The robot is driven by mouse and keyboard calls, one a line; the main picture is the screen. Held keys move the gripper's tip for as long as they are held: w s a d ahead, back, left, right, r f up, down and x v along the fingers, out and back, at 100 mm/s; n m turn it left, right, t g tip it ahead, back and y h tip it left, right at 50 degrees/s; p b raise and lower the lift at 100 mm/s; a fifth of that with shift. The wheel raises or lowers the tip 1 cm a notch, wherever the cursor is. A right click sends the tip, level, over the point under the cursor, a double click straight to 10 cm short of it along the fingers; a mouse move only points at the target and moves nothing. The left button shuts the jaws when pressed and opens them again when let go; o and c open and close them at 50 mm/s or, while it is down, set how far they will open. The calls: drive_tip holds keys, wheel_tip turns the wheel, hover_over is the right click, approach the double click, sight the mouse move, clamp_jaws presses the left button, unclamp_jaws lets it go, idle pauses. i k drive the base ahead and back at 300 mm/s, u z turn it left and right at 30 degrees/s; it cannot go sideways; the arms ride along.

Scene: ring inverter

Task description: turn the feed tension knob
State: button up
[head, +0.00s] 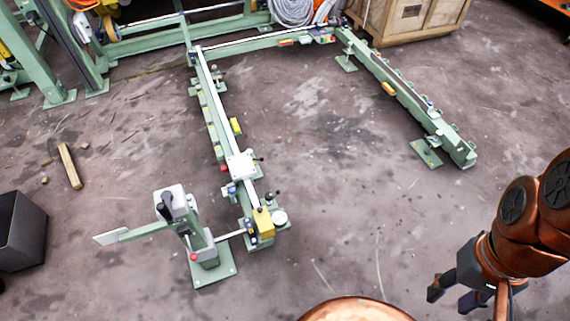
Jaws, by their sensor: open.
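The green machine (214,105) stands on the floor with a long rail. At its near end are a white box (241,165), a yellow block (264,222), a round white disc (280,217) and small dark knobs or handles, one of them a dark knob (275,196). I cannot tell which of these is the feed tension knob. A post unit (172,203) with a white head, a dark handle and a red button (194,257) stands beside this end. My gripper (452,297) is open and empty at the lower right, well apart from the machine.
A grey bin (20,232) stands at the left edge, and a wooden block (70,166) lies on the floor. A second green rail (400,92) runs at the right. A wooden crate (412,20) stands at the back. The floor (340,215) between machine and gripper is clear.

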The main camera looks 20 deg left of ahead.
sight(268, 196)
drive_tip(key=i, duration=1.15)
drive_tip(key=u, duration=3.35)
